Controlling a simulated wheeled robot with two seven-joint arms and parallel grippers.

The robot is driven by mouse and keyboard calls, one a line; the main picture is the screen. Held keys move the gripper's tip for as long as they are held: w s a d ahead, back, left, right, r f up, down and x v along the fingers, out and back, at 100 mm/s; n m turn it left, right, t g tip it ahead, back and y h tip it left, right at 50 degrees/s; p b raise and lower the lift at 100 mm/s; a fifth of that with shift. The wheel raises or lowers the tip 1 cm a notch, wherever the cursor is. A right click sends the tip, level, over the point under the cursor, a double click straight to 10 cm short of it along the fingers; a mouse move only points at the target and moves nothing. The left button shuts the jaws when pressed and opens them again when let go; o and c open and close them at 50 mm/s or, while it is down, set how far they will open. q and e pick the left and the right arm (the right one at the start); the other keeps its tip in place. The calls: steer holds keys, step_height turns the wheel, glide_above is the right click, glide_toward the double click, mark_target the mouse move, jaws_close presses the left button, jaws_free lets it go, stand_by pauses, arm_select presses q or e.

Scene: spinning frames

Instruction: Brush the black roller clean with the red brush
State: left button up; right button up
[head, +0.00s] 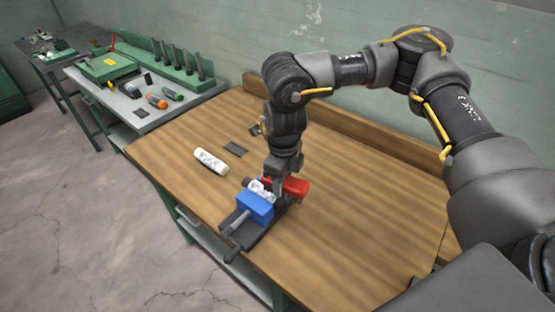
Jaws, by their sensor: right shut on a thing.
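The red brush (297,187) is at the right side of a small blue and black machine on the wooden table. My right gripper (278,189) points down over the machine and is shut on the brush, which sticks out to its right. The machine has a blue block (255,207) on a dark base (243,236). White fluffy material (262,191) lies behind the blue block, beside my gripper. The black roller cannot be made out clearly; my gripper and the brush cover that part of the machine. My left gripper is not in view.
A white roll (211,162) and dark flat pieces (235,149) lie on the wooden table (365,215), left of my arm. The table's right part is clear. A grey bench (140,105) at the left holds green equipment and orange and green tools.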

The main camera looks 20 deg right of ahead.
steer(key=m, duration=0.2)
steer(key=w+m, duration=0.1)
steer(key=m, duration=0.1)
steer(key=r+m+p, duration=0.1)
steer(key=m, duration=0.1)
steer(key=shift+w+r, duration=0.1)
steer(key=shift+w, duration=0.3)
steer(key=m, duration=0.2)
steer(key=w+m, duration=0.1)
steer(key=m, duration=0.1)
steer(key=shift+r+p, duration=0.15)
steer(key=shift+p, duration=0.15)
steer(key=m, duration=0.2)
steer(key=shift+w+m, duration=0.25)
steer(key=shift+m, duration=0.15)
